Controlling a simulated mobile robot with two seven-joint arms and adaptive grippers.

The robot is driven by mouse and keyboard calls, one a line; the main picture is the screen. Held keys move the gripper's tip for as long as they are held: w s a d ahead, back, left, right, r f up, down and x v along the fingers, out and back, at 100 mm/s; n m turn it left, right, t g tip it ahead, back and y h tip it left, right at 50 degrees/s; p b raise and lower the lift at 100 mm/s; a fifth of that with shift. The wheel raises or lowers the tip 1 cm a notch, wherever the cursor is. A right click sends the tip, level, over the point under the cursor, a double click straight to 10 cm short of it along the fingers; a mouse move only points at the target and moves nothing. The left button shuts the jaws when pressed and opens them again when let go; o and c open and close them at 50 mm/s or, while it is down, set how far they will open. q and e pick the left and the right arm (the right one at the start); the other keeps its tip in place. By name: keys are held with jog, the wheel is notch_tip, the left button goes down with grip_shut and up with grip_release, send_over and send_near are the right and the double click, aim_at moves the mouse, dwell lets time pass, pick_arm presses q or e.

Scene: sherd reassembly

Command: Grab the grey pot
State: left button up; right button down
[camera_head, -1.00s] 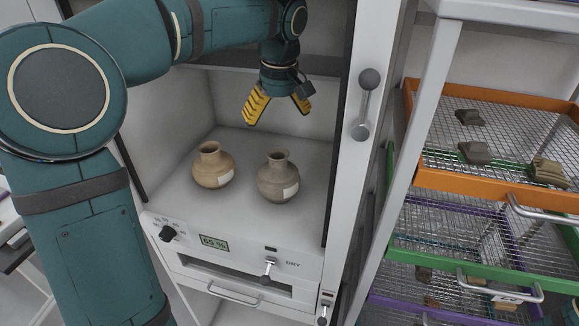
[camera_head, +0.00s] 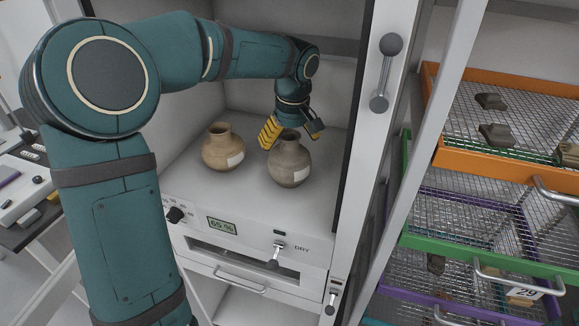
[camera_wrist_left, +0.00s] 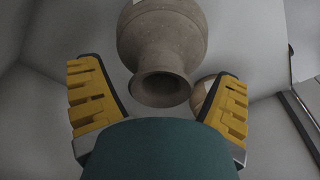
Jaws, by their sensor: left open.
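The grey pot (camera_head: 289,164) stands upright on the white cabinet floor, with a pale label on its side. A tan pot (camera_head: 222,150) with a pale label stands to its left. My left gripper (camera_head: 291,135) is open and hangs just above the grey pot, at its neck. In the left wrist view the grey pot (camera_wrist_left: 165,45) shows its mouth between the two spread yellow fingers (camera_wrist_left: 157,95), with nothing gripped. Part of the tan pot (camera_wrist_left: 203,92) shows behind the right finger. My right gripper does not show.
The cabinet's front panel (camera_head: 205,248) has a dial, a "65 %" display and a switch marked DRY. The white door frame (camera_head: 375,150) rises close right of the grey pot. Wire trays with orange (camera_head: 480,163) and green rims hold dark sherds farther right.

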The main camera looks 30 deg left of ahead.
pick_arm(q)
jog(key=shift+w+a+f, duration=0.1)
jog(key=shift+f, duration=0.65)
jog(key=shift+r, duration=0.1)
jog(key=c, duration=1.5)
